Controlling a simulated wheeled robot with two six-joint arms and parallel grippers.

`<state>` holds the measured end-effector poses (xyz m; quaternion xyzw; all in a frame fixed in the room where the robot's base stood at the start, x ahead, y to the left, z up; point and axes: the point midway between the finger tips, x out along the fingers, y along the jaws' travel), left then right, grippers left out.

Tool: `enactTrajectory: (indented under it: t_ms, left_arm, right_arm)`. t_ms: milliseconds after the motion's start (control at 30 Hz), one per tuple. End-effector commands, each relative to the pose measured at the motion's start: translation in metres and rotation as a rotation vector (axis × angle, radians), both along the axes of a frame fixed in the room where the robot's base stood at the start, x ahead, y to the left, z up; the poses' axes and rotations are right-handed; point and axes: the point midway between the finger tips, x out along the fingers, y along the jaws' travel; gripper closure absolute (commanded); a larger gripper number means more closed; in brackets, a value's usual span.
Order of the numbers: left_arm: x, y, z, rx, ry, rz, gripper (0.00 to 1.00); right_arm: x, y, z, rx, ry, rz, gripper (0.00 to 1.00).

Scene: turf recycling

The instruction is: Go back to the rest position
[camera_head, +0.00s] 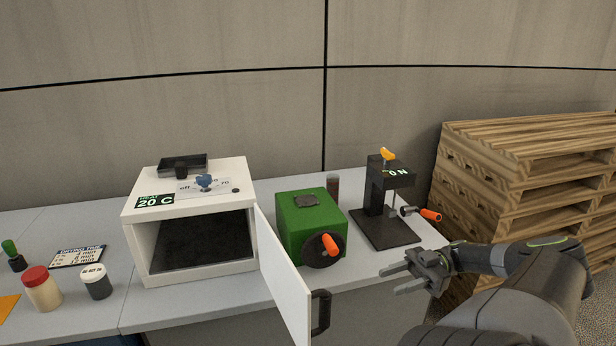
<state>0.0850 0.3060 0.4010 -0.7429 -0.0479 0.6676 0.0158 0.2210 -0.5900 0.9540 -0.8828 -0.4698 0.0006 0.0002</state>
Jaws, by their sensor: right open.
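My right gripper (404,279) is open and empty at the right front edge of the grey bench (240,309). Its fingers point left, and it is in front of and below a black press (378,200) with an orange-tipped handle (430,215). The gripper appears apart from the press. My left gripper is not in the picture.
A white oven (190,207) has its door (285,276) swung open toward me. A green box with an orange-handled crank (300,217) stands beside it. Jars (42,289) and a card (78,256) are at left. Stacked wooden pallets (530,165) stand at right.

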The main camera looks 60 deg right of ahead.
Motion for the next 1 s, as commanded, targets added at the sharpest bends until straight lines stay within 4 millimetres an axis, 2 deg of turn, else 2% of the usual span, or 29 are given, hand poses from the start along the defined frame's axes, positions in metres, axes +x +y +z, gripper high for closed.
enactTrajectory:
  t_ms: [233,367,467,600,733,867,900,967,1000]
  left_arm:
    - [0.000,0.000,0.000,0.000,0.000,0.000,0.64]
    - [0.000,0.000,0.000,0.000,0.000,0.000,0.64]
    - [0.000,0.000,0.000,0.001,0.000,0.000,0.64]
    - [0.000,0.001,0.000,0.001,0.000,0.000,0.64]
    - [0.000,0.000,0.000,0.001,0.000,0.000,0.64]
    - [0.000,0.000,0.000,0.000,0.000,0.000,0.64]
    - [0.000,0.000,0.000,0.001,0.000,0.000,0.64]
    - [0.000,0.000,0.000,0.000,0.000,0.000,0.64]
    - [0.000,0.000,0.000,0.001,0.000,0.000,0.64]
  right_arm:
    - [0.001,-0.001,-0.006,-0.006,-0.005,-0.024,0.58]
    - [0.007,-0.008,-0.036,-0.043,-0.021,-0.162,0.58]
    - [0.013,-0.018,-0.081,-0.101,-0.021,-0.350,0.58]
    - [0.014,-0.030,-0.159,-0.204,0.032,-0.630,0.58]
    - [0.005,-0.031,-0.236,-0.304,0.146,-0.850,0.58]
    - [-0.012,-0.013,-0.315,-0.401,0.312,-1.015,0.58]
    - [-0.020,-0.003,-0.340,-0.431,0.375,-1.054,0.58]
    - [-0.031,0.015,-0.375,-0.473,0.475,-1.099,0.58]
    - [-0.040,0.030,-0.399,-0.502,0.545,-1.119,0.58]
